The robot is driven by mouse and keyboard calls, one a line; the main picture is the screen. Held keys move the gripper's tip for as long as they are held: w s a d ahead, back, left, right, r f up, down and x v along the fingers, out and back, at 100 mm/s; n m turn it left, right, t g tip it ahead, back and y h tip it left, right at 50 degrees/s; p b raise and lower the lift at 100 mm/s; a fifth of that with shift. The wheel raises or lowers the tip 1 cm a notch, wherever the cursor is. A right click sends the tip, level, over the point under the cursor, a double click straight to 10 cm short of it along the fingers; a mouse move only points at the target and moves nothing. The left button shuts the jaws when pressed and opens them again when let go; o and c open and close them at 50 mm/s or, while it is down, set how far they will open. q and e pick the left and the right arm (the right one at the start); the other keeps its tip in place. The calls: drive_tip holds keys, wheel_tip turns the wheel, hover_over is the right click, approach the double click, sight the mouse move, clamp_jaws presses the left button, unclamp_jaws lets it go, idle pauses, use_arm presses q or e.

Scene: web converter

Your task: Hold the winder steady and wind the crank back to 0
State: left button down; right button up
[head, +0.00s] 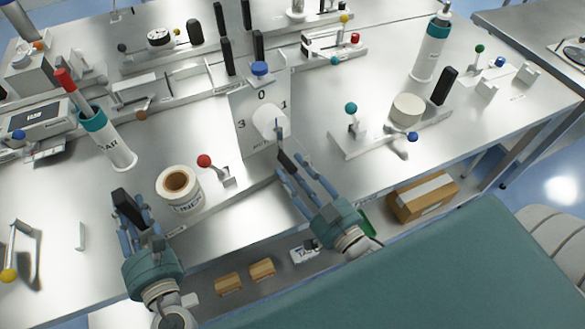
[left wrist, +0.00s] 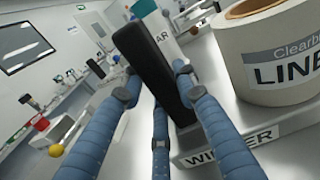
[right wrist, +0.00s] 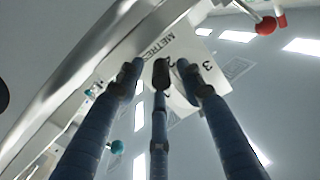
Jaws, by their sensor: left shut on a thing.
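The winder has an upright white plate (head: 250,102) marked 0, 1 and 3, with a white crank hub (head: 270,122). A thin crank arm (head: 279,127) points down from the hub, away from the 0. My left gripper (head: 130,212) is shut on the winder's upright black handle (head: 124,204); the handle also shows between the fingers in the left wrist view (left wrist: 150,65). My right gripper (head: 285,170) is just below the hub, fingertips towards the crank. In the right wrist view its fingertips (right wrist: 160,72) overlap the numbered plate; whether they grip the crank is unclear.
A liner roll (head: 178,188) stands right of my left gripper. A red-knobbed lever (head: 215,167) sits between the roll and the plate. A teal-capped tube (head: 110,140) leans at left. Another fixture with a teal knob (head: 351,108) is right of the plate.

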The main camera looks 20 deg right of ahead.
drive_tip(key=shift+w+a, duration=0.1)
drive_tip(key=shift+w, duration=0.5)
clamp_jaws()
